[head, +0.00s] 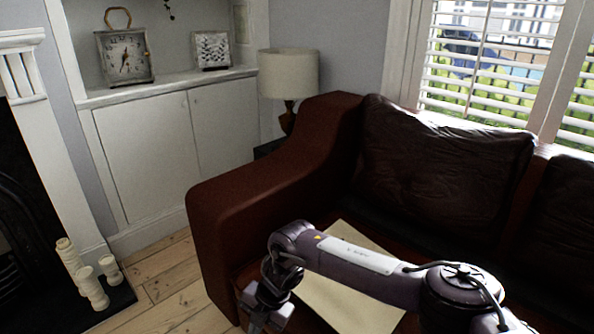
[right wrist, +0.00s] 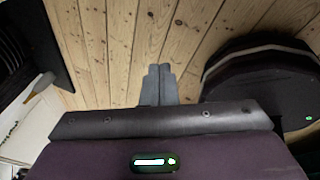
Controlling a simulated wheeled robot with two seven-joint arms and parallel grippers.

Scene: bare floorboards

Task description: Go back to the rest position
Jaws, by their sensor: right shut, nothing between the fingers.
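My right arm reaches in from the lower right of the head view, in front of the brown leather sofa (head: 245,195). My right gripper (head: 258,322) hangs at the bottom edge, partly cut off. In the right wrist view my right gripper (right wrist: 159,72) has its two grey fingers together, with nothing between them, above bare floorboards (right wrist: 205,40). My left gripper is in neither view.
A pale flat panel (head: 335,305) lies beneath my right arm, partly hidden by it. White candles (head: 92,285) stand on the dark hearth at the lower left. A lamp (head: 287,75) stands behind the sofa. Floorboards (head: 165,275) between hearth and sofa are clear.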

